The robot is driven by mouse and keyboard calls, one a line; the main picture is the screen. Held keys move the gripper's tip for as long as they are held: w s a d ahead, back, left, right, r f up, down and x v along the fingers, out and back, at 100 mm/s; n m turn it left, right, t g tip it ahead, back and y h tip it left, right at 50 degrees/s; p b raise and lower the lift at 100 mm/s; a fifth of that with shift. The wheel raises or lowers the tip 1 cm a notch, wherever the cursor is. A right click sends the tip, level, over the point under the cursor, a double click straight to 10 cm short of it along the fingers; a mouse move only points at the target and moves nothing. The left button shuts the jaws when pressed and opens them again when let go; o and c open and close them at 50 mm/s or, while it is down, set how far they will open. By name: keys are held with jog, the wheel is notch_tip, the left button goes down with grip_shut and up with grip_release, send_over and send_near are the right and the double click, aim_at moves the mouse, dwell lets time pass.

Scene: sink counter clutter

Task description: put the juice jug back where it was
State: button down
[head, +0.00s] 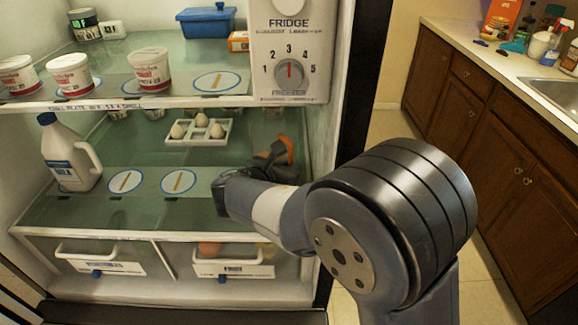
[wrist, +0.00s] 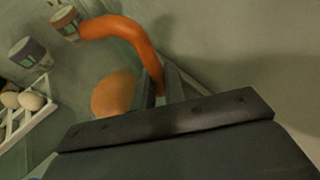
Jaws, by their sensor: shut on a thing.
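The juice jug shows as an orange piece (head: 284,150) at the right of the fridge's middle shelf, mostly hidden behind my gripper and arm. In the wrist view its curved orange handle (wrist: 130,35) runs down between my fingers. My gripper (head: 268,166) is shut on this handle; its fingertips also show in the wrist view (wrist: 160,86). A rounded orange shape (wrist: 115,94) lies beside the fingers, perhaps part of the jug. I cannot tell whether the jug touches the shelf. Two round striped markers, one left (head: 125,181) and one right (head: 178,181), lie bare on this shelf.
A white milk jug (head: 68,155) stands at the shelf's left. An egg tray (head: 199,131) sits behind the markers. Tubs (head: 150,69) stand on the shelf above. The control panel (head: 289,55) hangs above my gripper; drawers (head: 100,256) lie below.

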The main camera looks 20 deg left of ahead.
jog(key=c, duration=1.9)
grip_release()
jog(key=shift+f, duration=0.1)
jog(key=o, duration=0.4)
jog(key=shift+o, duration=0.2)
jog(key=shift+s+r, duration=0.15)
jog(key=shift+r, duration=0.1)
jog(key=v, duration=1.1)
jog(key=shift+s, duration=0.35)
jog(key=shift+a+r, duration=0.1)
